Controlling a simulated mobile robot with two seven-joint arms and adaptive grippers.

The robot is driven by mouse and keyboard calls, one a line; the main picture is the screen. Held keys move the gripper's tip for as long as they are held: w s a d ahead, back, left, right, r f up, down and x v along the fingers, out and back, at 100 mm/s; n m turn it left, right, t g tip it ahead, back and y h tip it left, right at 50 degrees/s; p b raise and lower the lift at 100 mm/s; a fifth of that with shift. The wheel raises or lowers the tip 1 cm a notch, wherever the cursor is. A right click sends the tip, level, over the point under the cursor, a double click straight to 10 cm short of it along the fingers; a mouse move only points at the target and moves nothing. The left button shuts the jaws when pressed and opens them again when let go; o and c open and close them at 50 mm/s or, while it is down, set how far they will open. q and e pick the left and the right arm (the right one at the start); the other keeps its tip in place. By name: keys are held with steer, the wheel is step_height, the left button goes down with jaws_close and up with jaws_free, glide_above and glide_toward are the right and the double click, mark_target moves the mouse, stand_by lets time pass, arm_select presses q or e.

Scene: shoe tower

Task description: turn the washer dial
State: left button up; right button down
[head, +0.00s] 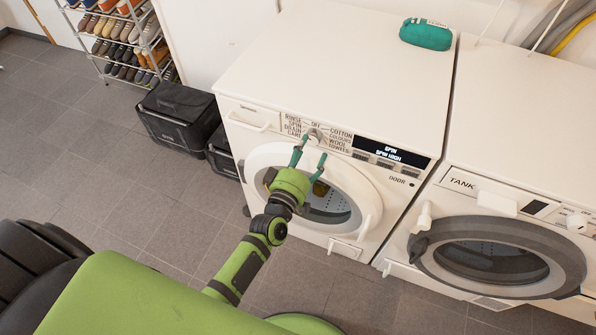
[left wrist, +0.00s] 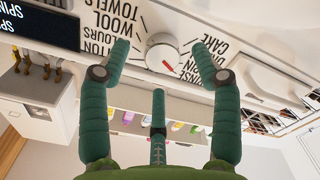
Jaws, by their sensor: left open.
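The washer dial (head: 316,134) is a round pale knob on the panel of the left white washer (head: 370,70), with printed labels around it. In the left wrist view, upside down, the dial (left wrist: 162,52) shows a red mark. The washer's black display (head: 392,152) reads "SPIN" and "SPIN HIGH". My left gripper (head: 309,156), green with teal fingers, is open and empty just in front of the panel. In the left wrist view the dial appears between its two outer fingertips (left wrist: 160,50), with gaps on both sides. Contact cannot be seen. My right gripper is not in view.
The round door (head: 368,200) is below the dial, behind my left gripper. A teal pouch (head: 426,36) lies on the washer. A second machine marked "TANK" (head: 510,190) stands at right. Black crates (head: 178,115) and a shoe rack (head: 130,40) are at left; the floor is clear between.

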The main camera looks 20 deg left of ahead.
arm_select(q)
steer(key=s, duration=0.8)
steer(key=shift+s, duration=0.4)
steer(key=shift+a, duration=0.1)
